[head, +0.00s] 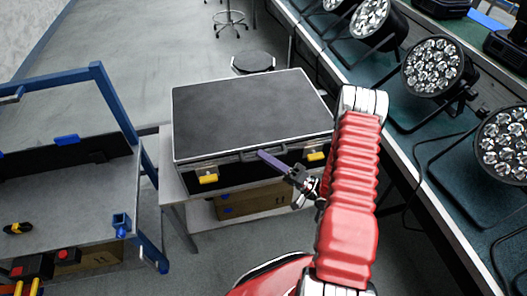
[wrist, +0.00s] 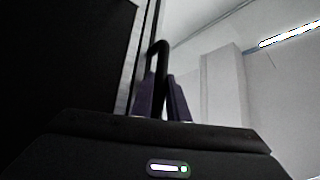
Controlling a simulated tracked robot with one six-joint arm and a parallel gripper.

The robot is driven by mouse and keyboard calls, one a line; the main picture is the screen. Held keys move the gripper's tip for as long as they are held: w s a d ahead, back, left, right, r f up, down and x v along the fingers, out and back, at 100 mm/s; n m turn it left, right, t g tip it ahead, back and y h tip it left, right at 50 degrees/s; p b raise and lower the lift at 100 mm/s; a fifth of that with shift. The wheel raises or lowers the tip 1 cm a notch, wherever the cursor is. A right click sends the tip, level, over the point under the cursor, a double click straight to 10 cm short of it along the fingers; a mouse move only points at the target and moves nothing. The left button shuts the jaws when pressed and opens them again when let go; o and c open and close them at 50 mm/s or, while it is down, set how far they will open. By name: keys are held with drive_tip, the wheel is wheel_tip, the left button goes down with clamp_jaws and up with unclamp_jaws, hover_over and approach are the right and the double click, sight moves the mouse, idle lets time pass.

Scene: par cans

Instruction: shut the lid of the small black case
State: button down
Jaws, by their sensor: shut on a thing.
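The small black case (head: 245,110) lies on a low grey table in the head view, its dark lid down with silver edging. I cannot tell whether a thin gap is left along its front. Two yellow latches (head: 207,179) show on its front. My gripper (head: 262,155) reaches the middle of the front edge from the right. In the wrist view, its purple fingers (wrist: 161,88) are shut on the black handle (wrist: 160,46), which loops up between them. The case's dark face (wrist: 60,60) fills the left of that view. The fingertips' contact is partly hidden.
The grey table (head: 174,208) has brown boxes (head: 250,203) on its lower shelf. A blue-framed bench (head: 105,100) stands close on the left. A long green bench with several par cans (head: 432,67) runs along the right. A stool (head: 253,61) stands behind the case.

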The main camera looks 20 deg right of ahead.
drive_tip(key=shift+s+f, duration=0.15)
drive_tip(key=shift+f, duration=0.45)
drive_tip(key=c, duration=1.7)
unclamp_jaws()
drive_tip(key=shift+c, duration=0.2)
drive_tip(key=shift+r, duration=0.1)
drive_tip(key=shift+d, duration=0.1)
drive_tip(key=v, duration=1.3)
drive_tip(key=shift+s+d+f, duration=0.2)
drive_tip(key=shift+f, duration=0.1)
